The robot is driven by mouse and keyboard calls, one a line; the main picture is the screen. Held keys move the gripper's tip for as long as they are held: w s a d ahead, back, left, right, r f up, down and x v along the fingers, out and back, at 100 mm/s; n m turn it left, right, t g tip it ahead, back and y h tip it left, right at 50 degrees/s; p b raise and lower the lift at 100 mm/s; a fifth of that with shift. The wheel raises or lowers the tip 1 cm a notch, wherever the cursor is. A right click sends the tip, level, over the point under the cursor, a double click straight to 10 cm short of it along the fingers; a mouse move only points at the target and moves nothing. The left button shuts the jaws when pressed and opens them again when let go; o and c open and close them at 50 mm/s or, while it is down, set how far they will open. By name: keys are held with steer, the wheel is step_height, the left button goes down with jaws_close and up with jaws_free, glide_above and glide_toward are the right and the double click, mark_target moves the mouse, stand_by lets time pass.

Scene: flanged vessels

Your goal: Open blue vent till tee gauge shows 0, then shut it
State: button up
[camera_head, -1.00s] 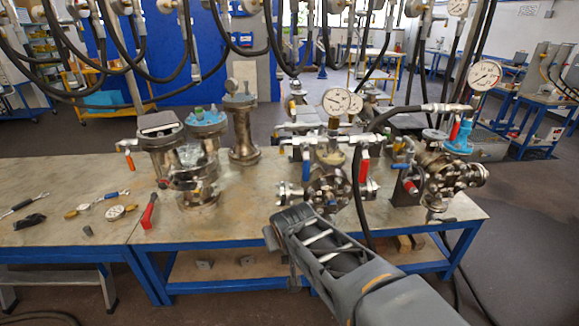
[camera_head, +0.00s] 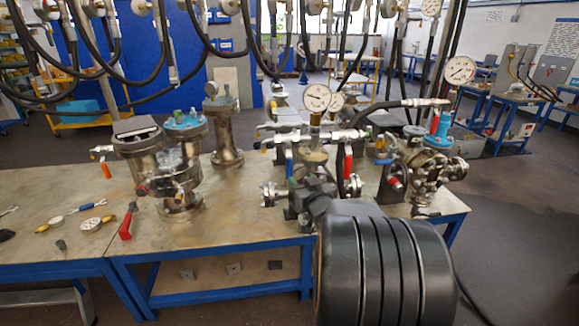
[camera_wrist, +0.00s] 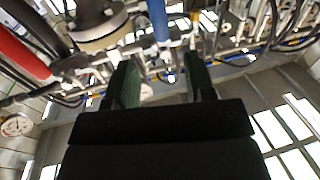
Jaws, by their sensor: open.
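The blue vent handle (camera_head: 289,160) hangs below the silver tee pipework in the head view, left of a red handle (camera_head: 347,166). A round white-faced tee gauge (camera_head: 316,97) stands above the pipework; its needle is too small to read. My gripper shows in the wrist view (camera_wrist: 162,78) with two green-padded fingers apart and nothing between them. A blue handle (camera_wrist: 157,20) is just beyond the fingertips there, near the middle of the gap. In the head view my dark wrist hides part of the vessel below the tee, and the fingertips are hard to make out.
A second gauge stands close behind the tee gauge. A larger gauge (camera_head: 460,69) tops the right-hand vessel. Flanged vessels stand at the left of the bench (camera_head: 255,220), with a loose red-handled tool (camera_head: 128,221). Black hoses hang overhead.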

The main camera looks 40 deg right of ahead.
mark_target(291, 167)
steer(key=p+x, duration=0.1)
steer(key=x, duration=0.9)
steer(key=shift+w, duration=0.15)
steer(key=shift+c, duration=0.2)
jaws_close()
